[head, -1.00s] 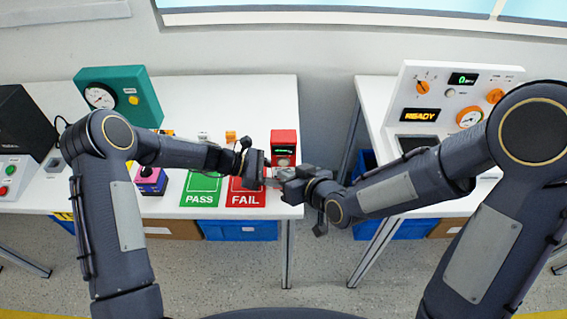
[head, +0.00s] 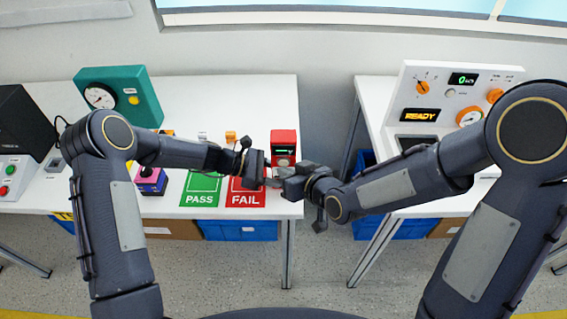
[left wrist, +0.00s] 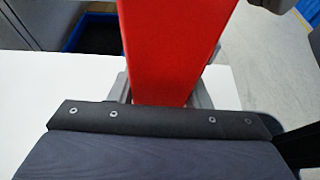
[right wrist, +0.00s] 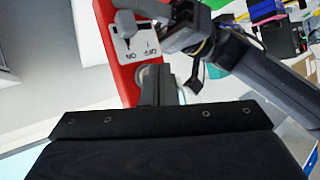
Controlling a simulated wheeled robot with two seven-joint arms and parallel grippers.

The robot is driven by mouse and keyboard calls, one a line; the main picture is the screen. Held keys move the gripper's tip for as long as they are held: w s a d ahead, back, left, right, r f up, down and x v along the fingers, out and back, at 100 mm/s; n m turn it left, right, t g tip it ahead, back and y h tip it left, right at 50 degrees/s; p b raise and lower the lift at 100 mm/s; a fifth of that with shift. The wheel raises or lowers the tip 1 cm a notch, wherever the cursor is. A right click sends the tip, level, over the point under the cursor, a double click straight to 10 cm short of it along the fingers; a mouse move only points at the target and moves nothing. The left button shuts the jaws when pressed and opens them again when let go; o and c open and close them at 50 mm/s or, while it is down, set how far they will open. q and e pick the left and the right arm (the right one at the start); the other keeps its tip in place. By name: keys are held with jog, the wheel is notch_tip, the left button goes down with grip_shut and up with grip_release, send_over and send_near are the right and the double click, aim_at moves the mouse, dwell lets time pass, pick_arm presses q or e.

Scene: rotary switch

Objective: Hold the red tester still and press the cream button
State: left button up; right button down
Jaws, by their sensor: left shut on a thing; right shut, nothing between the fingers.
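The red tester (head: 284,137) stands upright at the right end of the left table, with a small dark display lit green. My left gripper (head: 264,174) is shut on its lower part; the left wrist view shows the red body (left wrist: 172,50) between the fingers. My right gripper (head: 276,182) is shut and empty, close in front of the tester. In the right wrist view its fingertips (right wrist: 158,80) overlap a pale round part, likely the cream button (right wrist: 144,74), mostly hidden. Whether they touch it cannot be told. A white ON/OFF panel (right wrist: 130,46) with a grey switch is beside it.
The red FAIL mat (head: 246,198) and green PASS mat (head: 202,190) lie left of the tester on the white table (head: 230,95). A purple box (head: 150,182) is farther left. An orange-knobbed console (head: 440,85) stands on the right table, across a gap.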

jog(key=shift+w, duration=0.45)
dwell(0.5)
jog(key=shift+s, duration=0.9)
jog(key=s, duration=0.5)
dwell(0.3)
dwell(0.5)
pick_arm(q)
jog(key=o, duration=1.1)
